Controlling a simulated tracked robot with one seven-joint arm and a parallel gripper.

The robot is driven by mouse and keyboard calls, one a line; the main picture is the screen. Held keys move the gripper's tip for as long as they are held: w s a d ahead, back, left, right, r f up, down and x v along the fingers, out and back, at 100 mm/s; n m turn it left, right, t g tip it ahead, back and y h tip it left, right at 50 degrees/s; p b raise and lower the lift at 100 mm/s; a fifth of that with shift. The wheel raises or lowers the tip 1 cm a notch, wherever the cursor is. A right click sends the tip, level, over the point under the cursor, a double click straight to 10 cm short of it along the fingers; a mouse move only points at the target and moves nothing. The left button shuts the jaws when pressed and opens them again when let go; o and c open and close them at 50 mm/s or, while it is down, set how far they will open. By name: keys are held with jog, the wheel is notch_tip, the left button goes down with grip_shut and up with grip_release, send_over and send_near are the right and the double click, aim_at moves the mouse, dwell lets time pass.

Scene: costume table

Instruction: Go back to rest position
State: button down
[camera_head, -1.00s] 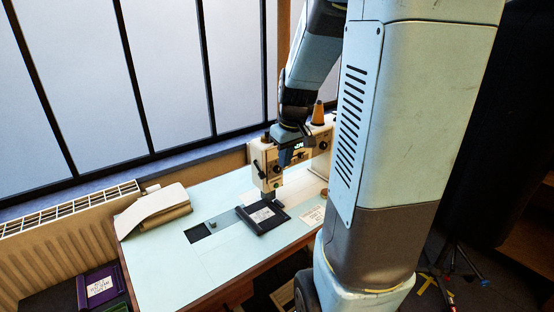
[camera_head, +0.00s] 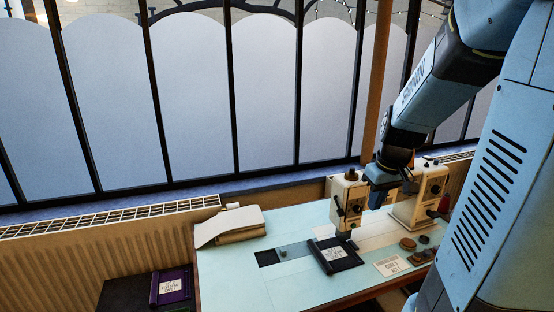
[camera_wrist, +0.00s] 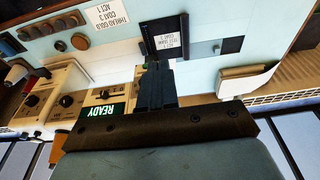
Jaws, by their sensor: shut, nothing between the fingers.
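My gripper (camera_head: 376,202) hangs over the costume table (camera_head: 228,285), in front of the cream sewing machine (camera_head: 345,192). In the wrist view my gripper (camera_wrist: 157,66) has its dark fingers together with nothing between them. The fingertips point toward a black labelled pad (camera_wrist: 160,26) and appear apart from it. The same black pad (camera_head: 345,262) lies flat on the table in the head view. The arm is bent and reaches in from the upper right.
A white card (camera_head: 391,266) and several small round items (camera_head: 408,244) lie right of the pad. A purple labelled item (camera_head: 171,287) sits beyond the left edge. A radiator (camera_head: 70,255) and windows stand behind.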

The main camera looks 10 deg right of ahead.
jog(key=s+a+r+m+t, duration=0.1)
jog(key=s+a+r+t, duration=0.2)
jog(key=s+a+r, duration=0.8)
jog(key=shift+s+a+r+m, duration=0.2)
jog(key=shift+s+a+m, duration=0.2)
jog(key=shift+s, duration=0.45)
